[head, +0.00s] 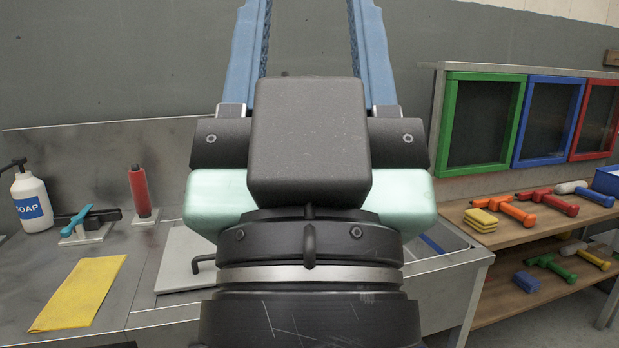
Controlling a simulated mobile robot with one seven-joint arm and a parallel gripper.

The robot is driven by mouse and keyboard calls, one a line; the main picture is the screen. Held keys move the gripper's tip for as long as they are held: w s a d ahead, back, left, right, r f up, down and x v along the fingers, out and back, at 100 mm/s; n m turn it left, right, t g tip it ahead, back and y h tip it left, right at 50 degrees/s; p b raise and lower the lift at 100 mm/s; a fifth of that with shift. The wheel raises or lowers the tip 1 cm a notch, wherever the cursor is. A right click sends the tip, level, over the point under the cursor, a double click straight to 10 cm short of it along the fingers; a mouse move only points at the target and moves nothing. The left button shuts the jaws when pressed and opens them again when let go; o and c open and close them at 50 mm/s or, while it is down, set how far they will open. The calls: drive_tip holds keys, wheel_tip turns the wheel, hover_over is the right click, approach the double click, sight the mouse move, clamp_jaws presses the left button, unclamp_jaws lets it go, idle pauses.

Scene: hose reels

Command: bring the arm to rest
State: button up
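My gripper (309,40) fills the middle of the head view, close to the camera and pointing up. Its two blue fingers stand wide apart, and only grey wall shows between them. The fingertips run out of the top of the picture, so they are hidden. No object shows in the visible part of the gripper. The dark wrist below it covers the middle of the bench.
At left, a steel bench holds a soap bottle (31,200), a yellow cloth (78,293), a turquoise-handled tool (74,220) and a red cylinder (139,190). At right, a wooden shelf (515,236) holds tools and sponges below coloured frames (548,120).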

wheel_tip(320, 180, up, 20)
drive_tip(key=p, duration=1.7)
drive_tip(key=shift+p, duration=0.4)
drive_tip(key=shift+c, duration=0.3)
